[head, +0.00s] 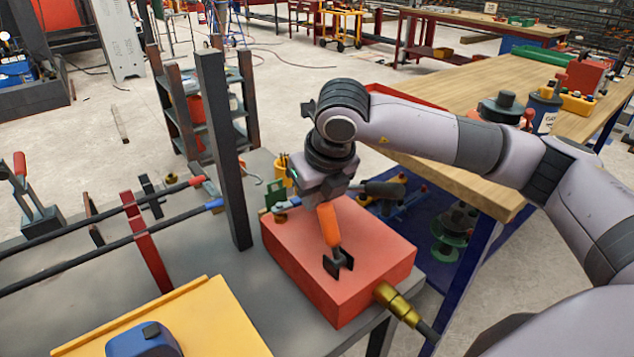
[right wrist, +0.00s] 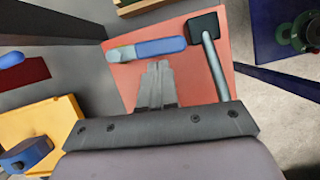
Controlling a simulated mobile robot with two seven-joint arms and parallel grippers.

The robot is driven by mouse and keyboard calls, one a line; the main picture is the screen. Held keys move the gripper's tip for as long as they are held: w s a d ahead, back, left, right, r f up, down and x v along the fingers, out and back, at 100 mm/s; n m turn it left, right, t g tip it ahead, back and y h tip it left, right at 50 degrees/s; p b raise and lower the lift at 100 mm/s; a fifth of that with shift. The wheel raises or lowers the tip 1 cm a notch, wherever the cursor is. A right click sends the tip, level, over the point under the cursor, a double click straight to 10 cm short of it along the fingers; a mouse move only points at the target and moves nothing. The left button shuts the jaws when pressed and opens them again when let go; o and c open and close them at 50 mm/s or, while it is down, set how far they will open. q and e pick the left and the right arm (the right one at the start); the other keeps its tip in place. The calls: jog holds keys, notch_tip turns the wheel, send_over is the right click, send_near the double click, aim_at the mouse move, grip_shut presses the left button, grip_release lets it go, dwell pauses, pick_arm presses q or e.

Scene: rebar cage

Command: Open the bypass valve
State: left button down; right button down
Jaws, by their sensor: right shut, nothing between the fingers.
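A red box (head: 335,285) sits on the grey table's right corner, with a brass fitting (head: 398,300) on its front right side. My right gripper (head: 326,195) is above the box, pointing down. An orange bar (head: 328,225) with a dark forked end lies just below it, in line with the box top; I cannot tell how they join. In the right wrist view, my shut, empty fingers (right wrist: 156,75) are over the red surface. A blue lever (right wrist: 160,48) with a brass-coloured end lies just beyond them. I cannot tell which part is the bypass valve. My left gripper is not in view.
A dark upright post (head: 225,150) stands left of the box. Rods with red bars (head: 150,245) cross the left side. A yellow tray (head: 215,320) with a blue object (head: 145,342) is in front. A wooden bench (head: 465,185) stands behind on the right.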

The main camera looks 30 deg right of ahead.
jog(key=shift+f, duration=0.2)
jog(key=shift+w, duration=0.1)
jog(key=shift+w+b, duration=0.2)
jog(key=shift+b, duration=0.15)
jog(key=shift+w+f+b, duration=0.1)
jog(key=shift+w+b, duration=0.15)
jog(key=shift+b, duration=0.05)
jog(key=shift+w+d, duration=0.1)
jog(key=shift+w, duration=0.1)
jog(key=shift+r, duration=0.2)
